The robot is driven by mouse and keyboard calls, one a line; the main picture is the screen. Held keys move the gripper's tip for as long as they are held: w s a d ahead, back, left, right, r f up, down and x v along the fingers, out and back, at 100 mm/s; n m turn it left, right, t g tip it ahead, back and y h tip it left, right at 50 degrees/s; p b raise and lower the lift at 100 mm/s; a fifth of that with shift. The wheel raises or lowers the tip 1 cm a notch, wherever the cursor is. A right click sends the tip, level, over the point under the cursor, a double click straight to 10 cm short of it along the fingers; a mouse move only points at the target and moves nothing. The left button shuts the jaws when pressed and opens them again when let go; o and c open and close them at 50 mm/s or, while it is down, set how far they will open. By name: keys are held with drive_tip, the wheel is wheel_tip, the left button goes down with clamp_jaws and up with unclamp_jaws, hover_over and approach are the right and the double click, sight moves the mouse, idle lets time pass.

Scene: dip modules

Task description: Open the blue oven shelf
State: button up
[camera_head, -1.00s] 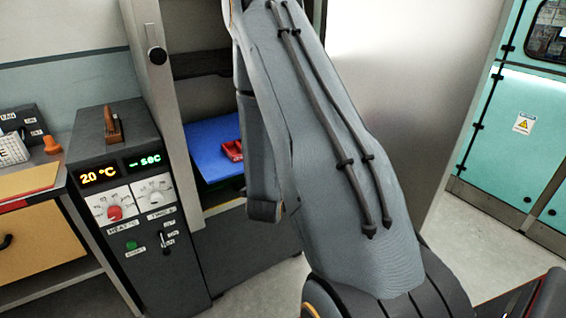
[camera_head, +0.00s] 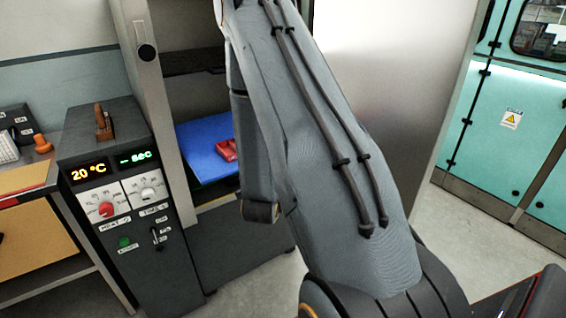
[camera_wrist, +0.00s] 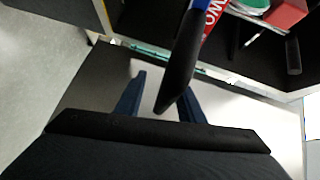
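The blue shelf (camera_head: 205,160) sits inside the open oven cabinet in the head view, with a red item (camera_head: 227,150) on it. My arm covers its right part, and my gripper is hidden there. In the wrist view, my gripper (camera_wrist: 160,103) shows two dark blue fingers spread apart. A long black handle-like piece (camera_wrist: 180,65) reaches down between the fingertips, nearer the right one. Blue shows along its upper edge, beside a red label with white letters. I cannot tell whether the fingers touch it.
A control box (camera_head: 120,200) reading 20 °C stands left of the cabinet. A dark upper shelf (camera_head: 193,62) is above the blue one. A large pale panel (camera_head: 400,60) stands right of my arm. Turquoise doors (camera_head: 490,130) are at the far right, with open floor before them.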

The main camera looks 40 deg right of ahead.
drive_tip(key=shift+w+r, duration=0.1)
drive_tip(key=shift+w, duration=0.05)
drive_tip(key=shift+a, duration=0.1)
drive_tip(key=b+v, duration=0.1)
drive_tip(key=v, duration=0.6)
drive_tip(key=shift+s+a+b, duration=0.3)
drive_tip(key=shift+b, duration=0.05)
idle(0.4)
